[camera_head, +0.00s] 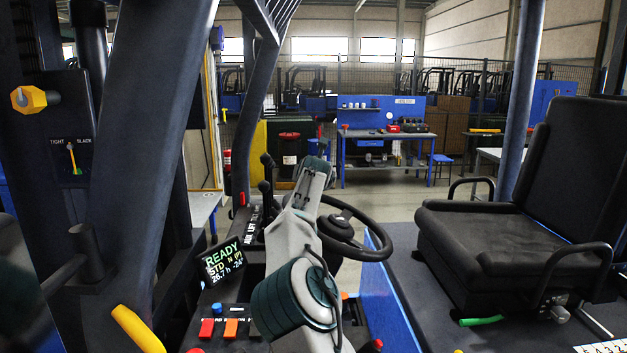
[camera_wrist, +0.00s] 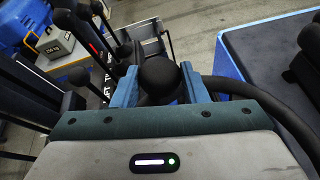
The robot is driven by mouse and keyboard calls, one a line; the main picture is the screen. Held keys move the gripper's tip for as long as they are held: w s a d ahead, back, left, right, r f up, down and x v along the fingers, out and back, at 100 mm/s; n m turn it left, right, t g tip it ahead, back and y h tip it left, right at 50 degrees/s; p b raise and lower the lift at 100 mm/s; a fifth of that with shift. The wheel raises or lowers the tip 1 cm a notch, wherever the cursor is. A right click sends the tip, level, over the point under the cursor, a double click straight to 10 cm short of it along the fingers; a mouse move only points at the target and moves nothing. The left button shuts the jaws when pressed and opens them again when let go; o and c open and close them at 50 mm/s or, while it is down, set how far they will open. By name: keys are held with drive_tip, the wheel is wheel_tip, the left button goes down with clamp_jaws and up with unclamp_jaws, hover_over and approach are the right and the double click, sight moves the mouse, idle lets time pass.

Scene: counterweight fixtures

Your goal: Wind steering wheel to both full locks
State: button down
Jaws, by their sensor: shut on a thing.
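The black steering wheel (camera_head: 386,236) stands in the cab at the middle of the head view, its left part hidden behind my arm. In the wrist view, its dark rim (camera_wrist: 276,108) curves away to the right. My gripper (camera_wrist: 160,88) has its two blue fingers closed on a round black spinner knob (camera_wrist: 158,75), one finger on each side. The knob sits between the fingers and hides what lies directly beneath it. In the head view, my arm covers the grip, so the fingers cannot be made out there.
A display (camera_head: 222,262) reading READY stands left of the wheel, with black levers (camera_head: 265,180) behind it. Coloured buttons (camera_head: 231,328) lie in front. The black seat (camera_head: 490,225) is at the right. Open floor separates the cab from a blue workbench (camera_head: 385,140).

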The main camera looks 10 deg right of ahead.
idle(0.4)
drive_tip(key=c, duration=0.9)
unclamp_jaws()
drive_tip(key=shift+d, duration=0.1)
drive_tip(key=shift+o, duration=0.2)
drive_tip(key=b+v, duration=0.4)
drive_tip(key=v, duration=0.9)
drive_tip(key=shift+s+b, duration=0.3)
drive_tip(key=shift+b, duration=0.1)
drive_tip(key=shift+r, duration=0.15)
